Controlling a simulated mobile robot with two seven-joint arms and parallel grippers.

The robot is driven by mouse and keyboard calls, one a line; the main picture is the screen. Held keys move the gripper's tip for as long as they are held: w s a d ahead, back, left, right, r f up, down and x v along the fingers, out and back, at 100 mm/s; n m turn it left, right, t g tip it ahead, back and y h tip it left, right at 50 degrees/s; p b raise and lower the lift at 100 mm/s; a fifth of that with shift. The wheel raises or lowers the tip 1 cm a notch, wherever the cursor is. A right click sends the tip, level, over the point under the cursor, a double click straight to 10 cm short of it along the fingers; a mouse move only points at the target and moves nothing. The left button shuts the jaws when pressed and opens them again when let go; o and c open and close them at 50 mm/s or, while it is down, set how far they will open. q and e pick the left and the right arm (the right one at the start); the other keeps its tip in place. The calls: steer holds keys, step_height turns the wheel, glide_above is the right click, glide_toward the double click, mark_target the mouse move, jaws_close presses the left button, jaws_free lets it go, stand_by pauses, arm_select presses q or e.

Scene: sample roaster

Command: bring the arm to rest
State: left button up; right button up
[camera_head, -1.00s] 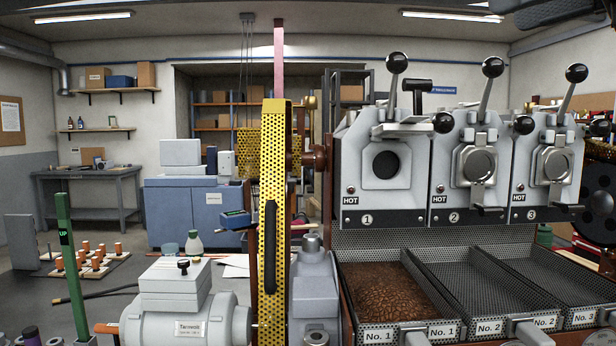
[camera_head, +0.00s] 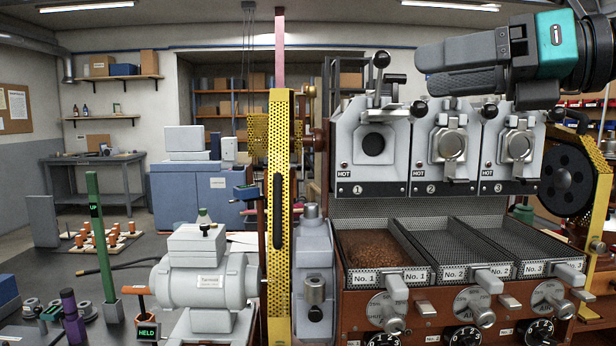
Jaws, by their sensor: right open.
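My right gripper (camera_head: 424,70) is at the upper right of the head view, coming in from the right edge with its dark fingers pointing left. It is open, and I see nothing between the fingers. The fingertips appear right of the black-knobbed lever (camera_head: 380,60) of unit No. 1 (camera_head: 350,160); I see no contact. My left gripper is not in view.
Tray No. 1 (camera_head: 390,277) holds brown beans; the other two trays (camera_head: 465,271) look empty. A yellow perforated guard (camera_head: 280,215) stands left of the roasters. A grey motor (camera_head: 210,285) and green post (camera_head: 97,245) stand farther left. The units are marked HOT.

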steer(key=w+a+f+m+g+y, duration=0.1)
steer(key=a+f+m+y, duration=0.15)
steer(key=f, duration=0.35)
steer(key=w+a+f+m+g+y, duration=0.1)
steer(key=w+a+f+m+y, duration=0.1)
steer(key=f+m+y, duration=0.35)
steer(key=w+d+f+m+t+h, duration=0.1)
steer(key=d+f+m+t+h, duration=0.2)
steer(key=f+m+t+h, duration=0.7)
steer(key=w+d+f+m+t+h, duration=0.1)
steer(key=d+f+m+t+h, duration=0.15)
steer(key=f+m, duration=1.2)
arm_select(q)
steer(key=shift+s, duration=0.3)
arm_select(e)
steer(key=s+f+m+g+h, duration=0.2)
steer(key=s+f, duration=0.4)
steer(key=f, duration=0.4)
steer(key=s+d+f+m+g+h, duration=0.1)
steer(key=s+f+m+g+h, duration=0.2)
steer(key=s+f, duration=0.4)
steer(key=s+f+m+g+h, duration=0.3)
steer(key=s+f+m, duration=0.2)
steer(key=f, duration=0.9)
steer(key=shift+s+d+f, duration=0.2)
steer(key=shift+s+d, duration=0.1)
steer(key=shift+s, duration=0.65)
steer(key=shift+w, duration=0.1)
